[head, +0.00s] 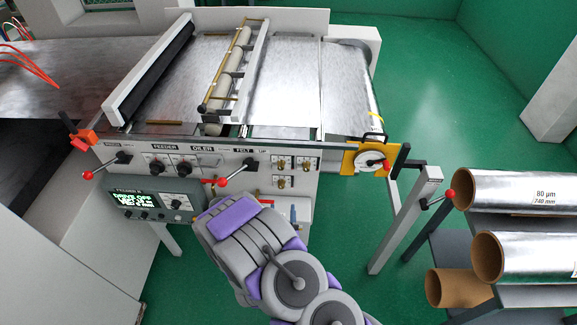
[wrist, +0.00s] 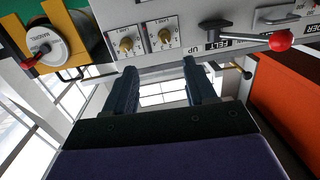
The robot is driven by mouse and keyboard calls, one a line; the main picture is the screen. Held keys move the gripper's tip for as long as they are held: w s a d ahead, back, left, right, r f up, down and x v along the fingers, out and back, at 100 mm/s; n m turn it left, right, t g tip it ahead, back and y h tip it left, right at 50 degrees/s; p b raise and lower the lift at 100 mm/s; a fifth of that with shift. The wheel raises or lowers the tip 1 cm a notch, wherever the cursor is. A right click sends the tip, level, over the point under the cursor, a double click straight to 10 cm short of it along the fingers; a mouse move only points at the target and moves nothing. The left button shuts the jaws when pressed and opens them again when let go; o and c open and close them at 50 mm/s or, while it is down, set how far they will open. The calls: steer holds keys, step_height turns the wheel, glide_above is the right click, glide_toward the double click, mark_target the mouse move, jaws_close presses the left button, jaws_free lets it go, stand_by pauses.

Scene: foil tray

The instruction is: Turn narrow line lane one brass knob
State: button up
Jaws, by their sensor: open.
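The machine's front panel (head: 235,157) carries a small group of brass knobs (head: 280,182) on white plates at its right part. In the wrist view two brass knobs show, a left one (wrist: 126,45) and a right one (wrist: 165,37), each on a white dial plate. The plate labels are too small to read surely, so I cannot tell which is narrow line lane one. My gripper (wrist: 159,66) is open and empty. Its dark fingers stand below the knobs in the wrist picture, apart from them. In the head view my arm hides the fingers.
Red-ball levers (head: 222,182) and a green-lit display box (head: 152,200) sit left of the knobs. A yellow plate with a round dial (head: 371,161) is at the right corner. Green floor lies open behind.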

steer(key=b, duration=0.4)
glide_toward(281, 169)
steer(key=shift+n+t+y, duration=0.3)
steer(key=shift+w+f+b, duration=0.15)
steer(key=shift+w+b, duration=2.2)
steer(key=shift+b, duration=0.15)
steer(key=shift+w+f+b, duration=0.1)
steer(key=shift+w+b, duration=2.3)
steer(key=shift+b, duration=0.05)
steer(key=shift+c, duration=0.3)
jaws_close()
